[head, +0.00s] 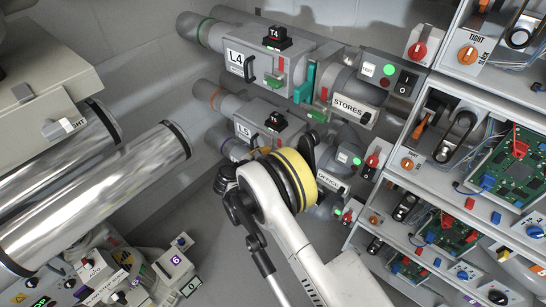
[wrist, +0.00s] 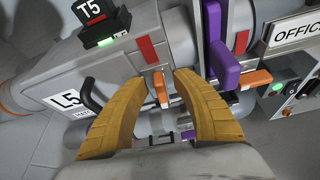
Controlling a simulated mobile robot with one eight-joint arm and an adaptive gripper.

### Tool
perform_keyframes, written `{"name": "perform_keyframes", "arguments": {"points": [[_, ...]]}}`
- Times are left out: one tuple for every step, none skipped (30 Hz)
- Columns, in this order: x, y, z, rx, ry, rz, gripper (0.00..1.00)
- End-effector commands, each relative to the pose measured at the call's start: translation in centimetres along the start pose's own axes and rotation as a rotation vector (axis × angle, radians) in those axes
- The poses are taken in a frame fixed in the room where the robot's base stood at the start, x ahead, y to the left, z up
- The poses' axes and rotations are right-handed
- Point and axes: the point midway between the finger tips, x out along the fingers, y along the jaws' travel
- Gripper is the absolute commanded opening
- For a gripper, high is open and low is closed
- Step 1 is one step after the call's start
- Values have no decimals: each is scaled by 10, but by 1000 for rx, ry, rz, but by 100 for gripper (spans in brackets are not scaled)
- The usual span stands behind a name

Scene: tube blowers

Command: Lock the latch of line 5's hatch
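The hatch of line 5 (wrist: 125,62) is a grey housing with an L5 label (wrist: 66,99) and a black handle (wrist: 92,95). Its small orange latch lever (wrist: 160,88) hangs below a red plate (wrist: 148,50). My gripper (wrist: 159,78) has its two yellow-orange fingers apart, one on each side of the lever; I cannot tell whether either touches it. In the head view, the L5 housing (head: 243,130) shows just beyond my arm, which hides most of the latch area.
A T5 block (wrist: 100,22) sits on top of the housing. A purple lever (wrist: 223,65) and another orange lever (wrist: 254,79) are close on the right, beside the OFFICE panel (wrist: 297,32). The L4 line (head: 236,58) runs above. Shelves with circuit boards (head: 513,162) stand right.

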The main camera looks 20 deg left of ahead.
Motion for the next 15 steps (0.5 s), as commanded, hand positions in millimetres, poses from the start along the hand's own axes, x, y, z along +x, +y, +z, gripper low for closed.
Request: {"name": "perform_keyframes", "arguments": {"points": [[0,0,0,0,0,0,33],[0,0,0,0,0,0,33],[0,0,0,0,0,0,33],[0,0,0,0,0,0,33],[0,0,0,0,0,0,32],[0,0,0,0,0,0,20],[0,0,0,0,0,0,11],[0,0,0,0,0,0,2],[0,0,0,0,0,0,0],[0,0,0,0,0,0,0],[0,0,0,0,0,0,0],[0,0,0,0,0,0,0],[0,0,0,0,0,0,0],[0,0,0,0,0,0,0],[0,0,0,0,0,0,0]]}}
